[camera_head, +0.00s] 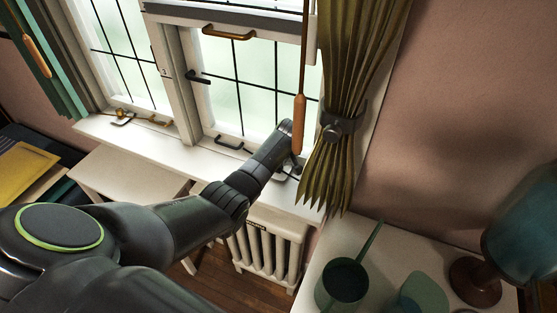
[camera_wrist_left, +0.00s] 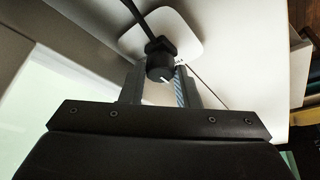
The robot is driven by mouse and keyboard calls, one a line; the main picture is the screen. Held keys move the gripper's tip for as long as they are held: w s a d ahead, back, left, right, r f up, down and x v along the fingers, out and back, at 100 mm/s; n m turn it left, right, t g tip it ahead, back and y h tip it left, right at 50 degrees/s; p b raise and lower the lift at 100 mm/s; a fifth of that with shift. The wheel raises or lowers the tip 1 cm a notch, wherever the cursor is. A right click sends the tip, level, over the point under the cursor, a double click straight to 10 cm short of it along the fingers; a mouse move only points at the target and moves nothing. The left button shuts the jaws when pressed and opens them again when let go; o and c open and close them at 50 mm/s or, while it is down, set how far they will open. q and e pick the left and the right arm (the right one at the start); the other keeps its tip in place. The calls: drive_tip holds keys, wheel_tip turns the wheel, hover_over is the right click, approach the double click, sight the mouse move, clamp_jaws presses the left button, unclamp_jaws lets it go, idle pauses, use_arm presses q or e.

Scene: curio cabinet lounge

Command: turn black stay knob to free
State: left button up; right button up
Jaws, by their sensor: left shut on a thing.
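In the left wrist view the black stay knob (camera_wrist_left: 158,67) sits between the two fingers of my left gripper (camera_wrist_left: 161,88), which is shut on it. A pale line marks the knob's face. A black stay bar (camera_wrist_left: 130,10) runs from the knob toward the top edge, over a white rounded plate (camera_wrist_left: 187,38). Small lettering shows beside the knob, too small to read. In the head view my left gripper (camera_head: 291,166) reaches down to the window sill under the right pane; its wrist mostly hides the knob there. My right gripper is not in view.
An olive curtain (camera_head: 350,100) with a tieback hangs just right of the wrist. A wooden cord pull (camera_head: 298,125) hangs close by it. A white radiator (camera_head: 268,245) stands below the sill. A green mug (camera_head: 342,285) and a teal lamp (camera_head: 525,235) stand at lower right.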

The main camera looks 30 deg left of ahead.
use_arm(q)
drive_tip(key=shift+w+r, duration=0.1)
drive_tip(key=o, duration=1)
drive_tip(key=shift+c, duration=0.2)
wheel_tip(320, 180, up, 10)
drive_tip(key=b, duration=0.1)
drive_tip(key=shift+b, duration=0.3)
